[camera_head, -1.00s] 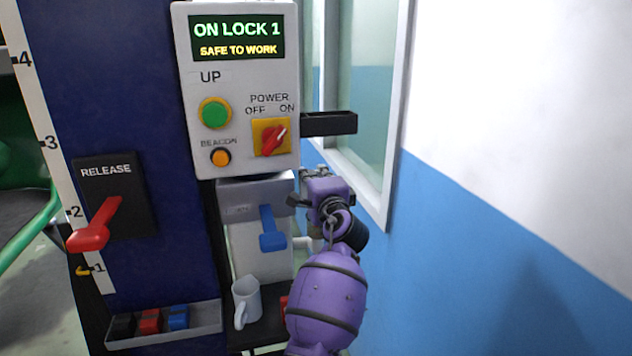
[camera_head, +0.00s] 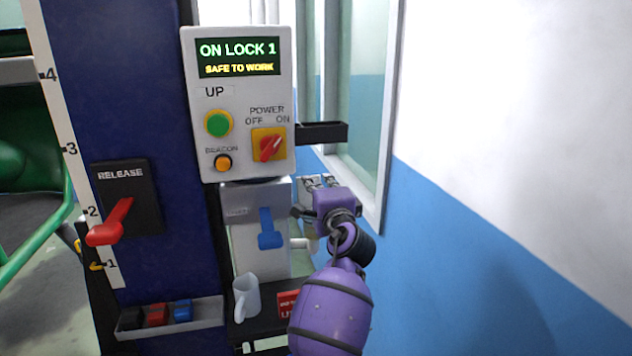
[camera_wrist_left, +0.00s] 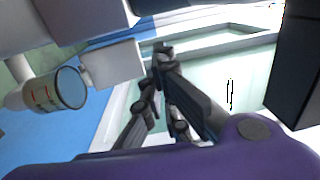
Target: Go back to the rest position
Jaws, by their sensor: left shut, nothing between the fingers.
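My left gripper (camera_head: 314,183) is at the end of the purple arm, right of the dispenser box with the blue lever and below the control panel's black side bracket. It points away from me, toward the window. In the left wrist view its dark fingers (camera_wrist_left: 160,55) are together with nothing between them. The fingers look clear of the panel and the wall. My right gripper is not in view.
The control panel (camera_head: 240,110) reads "ON LOCK 1, SAFE TO WORK". Below are a dispenser box (camera_head: 245,258) and a white mug (camera_head: 246,298). A red release lever (camera_head: 112,224) is on the blue post at left. A blue-and-white wall (camera_head: 480,220) bounds the right.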

